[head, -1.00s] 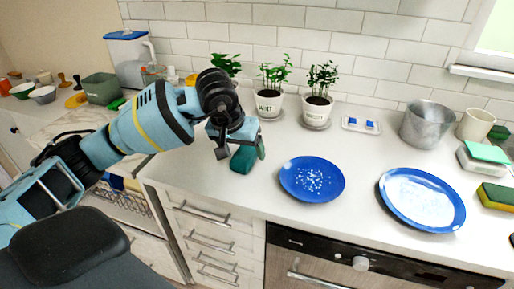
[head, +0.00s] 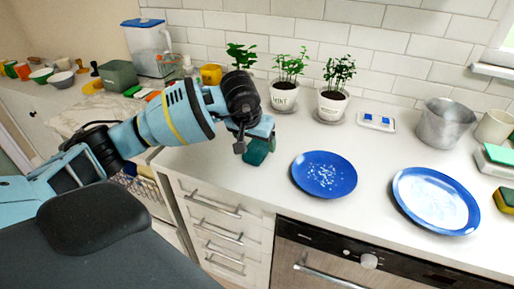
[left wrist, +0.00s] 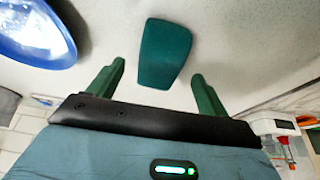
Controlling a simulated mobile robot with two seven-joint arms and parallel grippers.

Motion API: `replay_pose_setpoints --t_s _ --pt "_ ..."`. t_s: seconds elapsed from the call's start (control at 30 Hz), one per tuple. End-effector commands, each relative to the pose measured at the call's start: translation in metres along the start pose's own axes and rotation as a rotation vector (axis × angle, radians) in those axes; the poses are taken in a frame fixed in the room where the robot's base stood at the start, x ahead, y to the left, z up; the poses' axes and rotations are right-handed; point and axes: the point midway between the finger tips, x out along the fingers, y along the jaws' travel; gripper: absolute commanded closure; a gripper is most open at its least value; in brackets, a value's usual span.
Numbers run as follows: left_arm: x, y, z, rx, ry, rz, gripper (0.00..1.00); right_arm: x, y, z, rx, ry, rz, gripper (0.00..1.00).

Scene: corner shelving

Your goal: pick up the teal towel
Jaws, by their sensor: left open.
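The teal towel (left wrist: 164,54) lies on the white counter as a small, dark teal folded block. In the left wrist view it is just beyond and between the two green fingertips, with nothing gripping it. In the head view the towel (head: 256,152) is partly hidden under my left gripper (head: 257,138), left of the nearer blue plate. My left gripper also shows in the left wrist view (left wrist: 158,71), with its fingers apart and empty. The exact height of the fingertips above the counter cannot be told. My right gripper is not in view.
A blue plate (head: 324,174) with white specks lies close right of the towel, and another blue-rimmed plate (head: 436,200) farther right. Potted plants (head: 332,104) stand behind by the tiled wall. The drawers and oven (head: 330,262) are below the counter's front edge.

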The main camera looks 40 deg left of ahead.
Motion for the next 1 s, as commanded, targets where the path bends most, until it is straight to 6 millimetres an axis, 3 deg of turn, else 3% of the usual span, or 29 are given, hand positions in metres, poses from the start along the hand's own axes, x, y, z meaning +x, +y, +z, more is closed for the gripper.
replay_pose_setpoints --t_s 0.2,0.47,0.83,1.0 --pt "0.022 0.001 0.000 -0.001 0.001 0.001 0.22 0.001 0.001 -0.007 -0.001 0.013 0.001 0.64" --pt "0.024 0.000 0.000 0.000 0.002 0.000 0.22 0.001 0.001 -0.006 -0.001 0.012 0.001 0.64" --pt "0.024 0.000 0.000 -0.001 0.002 0.001 0.70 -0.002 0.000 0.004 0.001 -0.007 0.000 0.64" --pt "0.023 0.000 -0.001 -0.001 0.002 0.001 0.70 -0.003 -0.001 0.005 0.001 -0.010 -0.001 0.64"
